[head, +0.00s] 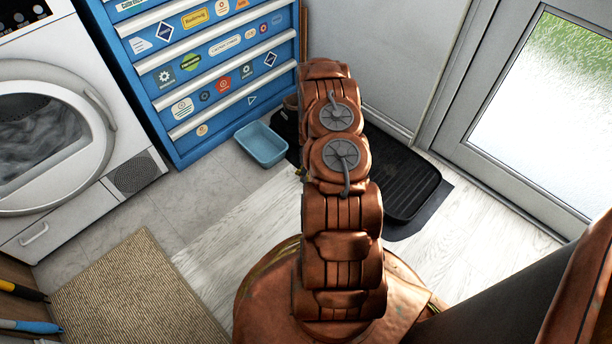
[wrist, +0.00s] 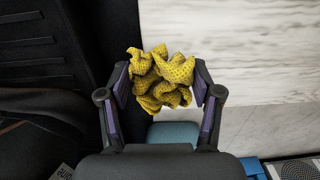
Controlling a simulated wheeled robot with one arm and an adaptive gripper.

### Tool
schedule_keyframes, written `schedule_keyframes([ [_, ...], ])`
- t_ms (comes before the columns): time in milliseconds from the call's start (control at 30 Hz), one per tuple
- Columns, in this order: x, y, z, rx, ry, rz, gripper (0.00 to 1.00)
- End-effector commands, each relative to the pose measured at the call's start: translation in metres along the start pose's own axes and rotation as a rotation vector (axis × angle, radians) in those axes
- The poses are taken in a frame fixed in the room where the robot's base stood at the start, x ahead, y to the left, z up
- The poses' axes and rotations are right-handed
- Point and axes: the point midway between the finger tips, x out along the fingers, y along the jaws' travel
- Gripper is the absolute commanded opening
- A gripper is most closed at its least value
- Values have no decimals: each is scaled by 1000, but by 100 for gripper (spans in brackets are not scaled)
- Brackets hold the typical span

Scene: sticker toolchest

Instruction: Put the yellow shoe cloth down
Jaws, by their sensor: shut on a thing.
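The yellow shoe cloth (wrist: 162,80) is a crumpled, textured bundle in the wrist view. My gripper (wrist: 161,80) is shut on it, with one finger on each side of the bundle. In the wrist view the cloth shows above pale floor, near the edge of a dark mat on the left. In the head view my arm reaches away from me toward the toolchest and hides the gripper and nearly all of the cloth.
A blue tub (head: 261,145) stands on the floor before the blue sticker toolchest (head: 205,60). A black ridged tray (head: 412,190) lies right of my arm, by the glass door (head: 540,90). The dryer (head: 60,130) and a woven rug (head: 140,290) are left. Pale floor (head: 225,235) is clear.

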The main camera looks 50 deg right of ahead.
Motion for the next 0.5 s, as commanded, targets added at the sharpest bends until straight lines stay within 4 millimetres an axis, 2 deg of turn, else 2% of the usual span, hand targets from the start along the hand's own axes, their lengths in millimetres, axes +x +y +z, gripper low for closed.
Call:
schedule_keyframes([
  [167, 4, 8, -22, -1, 3, 2, 37],
  [467, 4, 12, -33, 0, 0, 0, 37],
  [500, 11, 12, -32, 1, -1, -1, 37],
])
